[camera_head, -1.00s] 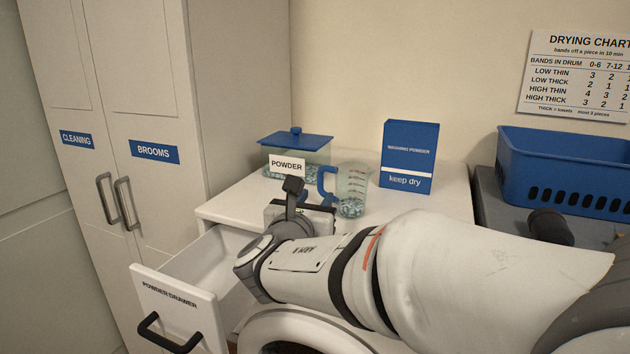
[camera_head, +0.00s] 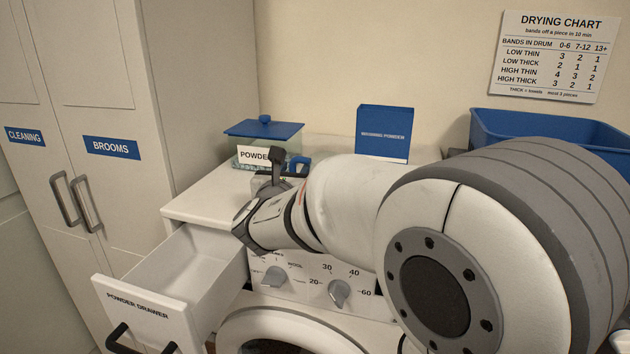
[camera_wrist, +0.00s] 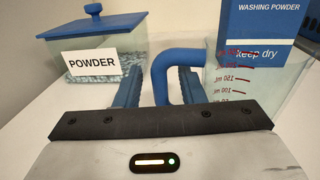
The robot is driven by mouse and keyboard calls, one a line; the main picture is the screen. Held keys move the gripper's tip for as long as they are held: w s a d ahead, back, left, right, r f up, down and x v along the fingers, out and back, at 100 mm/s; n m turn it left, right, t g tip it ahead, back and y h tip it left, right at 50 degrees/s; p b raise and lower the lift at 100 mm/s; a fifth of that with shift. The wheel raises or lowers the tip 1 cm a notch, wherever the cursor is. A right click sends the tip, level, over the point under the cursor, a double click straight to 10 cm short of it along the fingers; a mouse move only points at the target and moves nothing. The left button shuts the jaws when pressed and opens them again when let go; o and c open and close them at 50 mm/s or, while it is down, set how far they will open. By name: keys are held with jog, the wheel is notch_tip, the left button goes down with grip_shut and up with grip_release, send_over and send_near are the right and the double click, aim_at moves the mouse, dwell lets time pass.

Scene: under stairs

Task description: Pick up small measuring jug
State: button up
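The small measuring jug (camera_wrist: 255,85) is clear, with red markings and a blue handle (camera_wrist: 160,75). It stands at the right in the wrist view. The outer part of the handle appears between the two finger pads of my gripper (camera_wrist: 160,88), with gaps on both sides. My gripper is open there; I cannot tell how deep the handle sits. In the head view my arm hides nearly all of the jug; a bit of its blue handle (camera_head: 300,164) shows beside my gripper (camera_head: 277,168).
A lidded POWDER box (camera_head: 264,131) stands left of the jug, and the blue washing powder carton (camera_head: 384,132) behind it. The powder drawer (camera_head: 145,305) hangs open and empty at the front left. A blue basket (camera_head: 500,124) is at the right.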

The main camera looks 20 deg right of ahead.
grip_shut()
dwell(0.3)
jog(key=shift+r, duration=0.2)
jog(key=shift+r+p, duration=0.45)
jog(key=shift+r, duration=4.35)
